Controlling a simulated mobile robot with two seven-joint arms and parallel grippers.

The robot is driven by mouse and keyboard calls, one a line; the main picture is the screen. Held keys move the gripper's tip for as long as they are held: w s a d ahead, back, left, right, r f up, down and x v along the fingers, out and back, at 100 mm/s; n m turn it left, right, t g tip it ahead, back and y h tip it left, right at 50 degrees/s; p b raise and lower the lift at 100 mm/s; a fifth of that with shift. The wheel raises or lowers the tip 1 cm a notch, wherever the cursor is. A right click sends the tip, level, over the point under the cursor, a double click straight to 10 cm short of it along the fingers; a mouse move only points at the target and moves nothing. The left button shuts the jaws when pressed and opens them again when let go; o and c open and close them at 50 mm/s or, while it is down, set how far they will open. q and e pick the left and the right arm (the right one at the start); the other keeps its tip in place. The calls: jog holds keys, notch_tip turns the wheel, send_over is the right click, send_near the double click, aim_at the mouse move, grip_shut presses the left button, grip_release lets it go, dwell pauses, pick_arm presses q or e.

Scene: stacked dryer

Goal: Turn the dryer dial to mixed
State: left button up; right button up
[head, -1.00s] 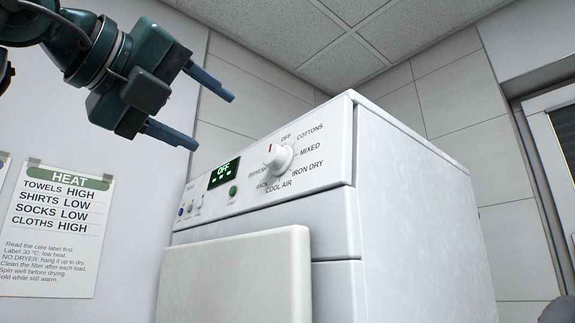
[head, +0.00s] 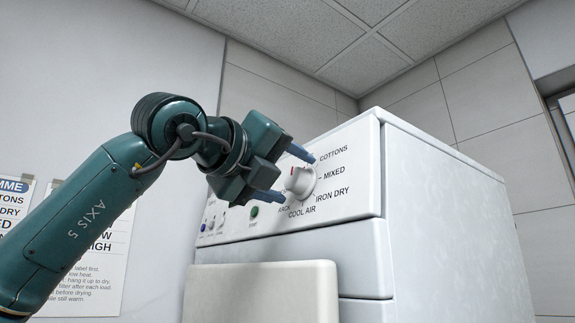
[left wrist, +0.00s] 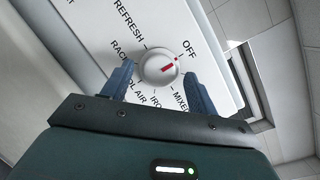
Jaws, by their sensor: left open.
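The white round dial (head: 300,181) is on the dryer's front panel (head: 350,160), with COTTONS, MIXED, IRON DRY and COOL AIR printed around it. In the left wrist view the dial (left wrist: 158,68) shows a red mark pointing toward OFF. My left gripper (head: 297,178) is open at the dial, with one blue finger above and one below it in the head view. In the left wrist view its fingers (left wrist: 159,76) stand on either side of the dial; I cannot tell whether they touch it. The OFF label is hidden behind the gripper in the head view. My right gripper is out of view.
A green button (head: 254,211) and small knobs sit left of the dial. A pale door panel (head: 262,292) stands out below the control panel. Printed notices hang on the wall at the left, partly behind my left arm. The space right of the dial is clear.

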pick_arm(q)
jog(key=shift+w+d, duration=0.15)
jog(key=shift+w, duration=0.05)
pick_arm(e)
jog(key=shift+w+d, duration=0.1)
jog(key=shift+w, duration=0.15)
pick_arm(q)
jog(key=c, duration=1)
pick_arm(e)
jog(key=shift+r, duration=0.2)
pick_arm(q)
jog(key=shift+f, duration=0.1)
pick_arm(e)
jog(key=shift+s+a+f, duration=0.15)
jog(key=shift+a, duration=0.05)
